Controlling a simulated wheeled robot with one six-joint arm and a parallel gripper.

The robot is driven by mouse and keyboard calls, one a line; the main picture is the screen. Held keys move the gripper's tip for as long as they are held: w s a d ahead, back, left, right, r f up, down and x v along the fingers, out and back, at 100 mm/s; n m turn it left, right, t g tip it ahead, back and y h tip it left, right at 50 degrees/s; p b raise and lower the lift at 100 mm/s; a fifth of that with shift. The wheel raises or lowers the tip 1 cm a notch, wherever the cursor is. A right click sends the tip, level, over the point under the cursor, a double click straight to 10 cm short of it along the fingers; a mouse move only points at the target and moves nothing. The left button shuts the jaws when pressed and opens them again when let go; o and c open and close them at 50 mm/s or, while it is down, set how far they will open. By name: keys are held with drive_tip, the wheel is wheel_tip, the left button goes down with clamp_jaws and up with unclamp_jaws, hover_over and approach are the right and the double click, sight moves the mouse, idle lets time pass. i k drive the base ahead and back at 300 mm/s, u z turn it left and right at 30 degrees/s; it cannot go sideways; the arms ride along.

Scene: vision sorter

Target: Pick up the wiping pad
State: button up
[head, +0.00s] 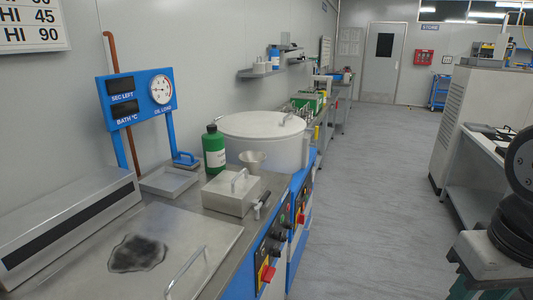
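A small blue pad with a handle on top (186,160), which looks like the wiping pad, sits at the back of the bench by the wall. It is just behind a shallow grey tray (169,182) and left of a green bottle (214,149). A dark, irregular stain (138,254) lies on a flat metal lid (200,240) in the foreground. The lid has a bar handle (187,272). My gripper is not in view; dark parts of my arm show at the right edge, well away from the bench.
A metal box with a handle (231,192), a funnel (252,160) and a large white lidded tub (264,140) stand right of the tray. A blue gauge panel (137,98) rises behind. The grey floor aisle (375,200) is clear.

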sight(191, 163)
drive_tip(key=z, duration=0.75)
drive_tip(key=i, duration=3)
drive_tip(key=u, duration=3.45)
drive_tip(key=i, duration=0.5)
drive_tip(key=u, duration=0.05)
